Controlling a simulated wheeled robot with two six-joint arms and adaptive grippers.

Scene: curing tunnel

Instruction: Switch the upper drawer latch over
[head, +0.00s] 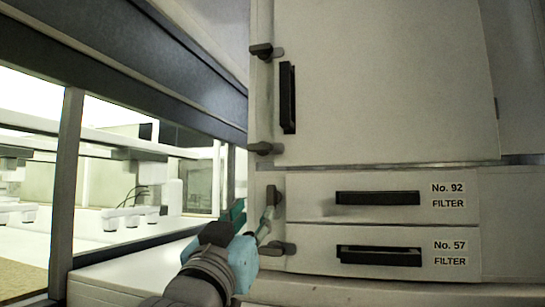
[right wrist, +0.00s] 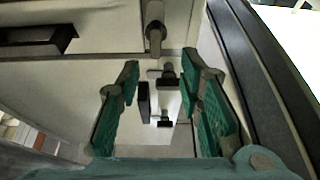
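The upper drawer (head: 310,205), labelled No. 92 FILTER, is shut. Its grey latch (head: 276,195) is at the drawer's left edge, and it also shows in the right wrist view (right wrist: 155,28), standing upright. My right gripper (head: 254,215) is in front of the cabinet's left edge, close to this latch. In the right wrist view its green-padded fingers (right wrist: 161,63) are apart with nothing between them, and the latch shows just beyond the tips. A finger may hide part of the latch in the head view; I cannot tell whether they touch. My left gripper is in neither view.
The lower drawer (head: 315,262), No. 57, has its own latch (head: 283,248) lying level, close below my gripper. The large door (head: 390,80) above has two latches and an upright black handle (head: 287,98). A dark-framed window (head: 66,180) stands to the left.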

